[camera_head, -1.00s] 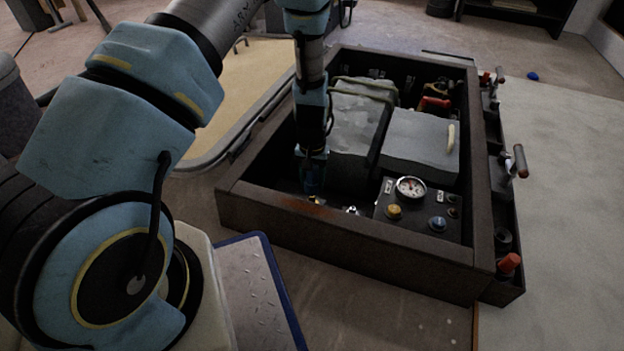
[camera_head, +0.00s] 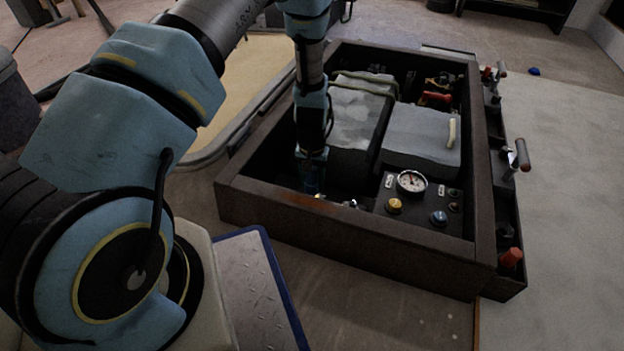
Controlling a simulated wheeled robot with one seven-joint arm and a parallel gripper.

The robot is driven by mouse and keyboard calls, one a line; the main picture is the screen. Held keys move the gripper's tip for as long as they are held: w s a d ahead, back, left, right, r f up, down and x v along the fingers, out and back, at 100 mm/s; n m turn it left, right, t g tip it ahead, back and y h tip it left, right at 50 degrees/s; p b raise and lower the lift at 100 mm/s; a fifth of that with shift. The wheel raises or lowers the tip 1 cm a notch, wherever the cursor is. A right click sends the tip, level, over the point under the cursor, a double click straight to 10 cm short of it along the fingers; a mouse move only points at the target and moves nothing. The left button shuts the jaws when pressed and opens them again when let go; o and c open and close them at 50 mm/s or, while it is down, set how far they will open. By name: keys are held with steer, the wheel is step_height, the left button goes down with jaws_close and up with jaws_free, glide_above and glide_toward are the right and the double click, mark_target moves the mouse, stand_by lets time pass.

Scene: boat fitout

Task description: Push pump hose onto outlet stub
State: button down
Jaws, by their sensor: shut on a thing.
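My gripper (camera_head: 312,182) points down inside the near left corner of a dark open-topped box (camera_head: 345,228), close to its front wall. The fingers are shut, but what they hold is too dark and small to make out. Small bright metal fittings (camera_head: 349,203) show just right of the gripper, low behind the front wall. I cannot tell which of these is the outlet stub. The pump hose is not clearly visible; the gripper and the wall hide that corner.
A grey block with a strap (camera_head: 357,118) and a grey lidded block with a pale handle (camera_head: 418,138) fill the middle of the box. A panel with a round gauge (camera_head: 411,182) and knobs stands at front right. Levers (camera_head: 517,158) line the right outer side.

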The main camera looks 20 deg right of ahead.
mark_target(312, 189)
steer(key=shift+f+b, duration=0.7)
steer(key=shift+f, duration=1.05)
steer(key=shift+c, duration=1.2)
jaws_free()
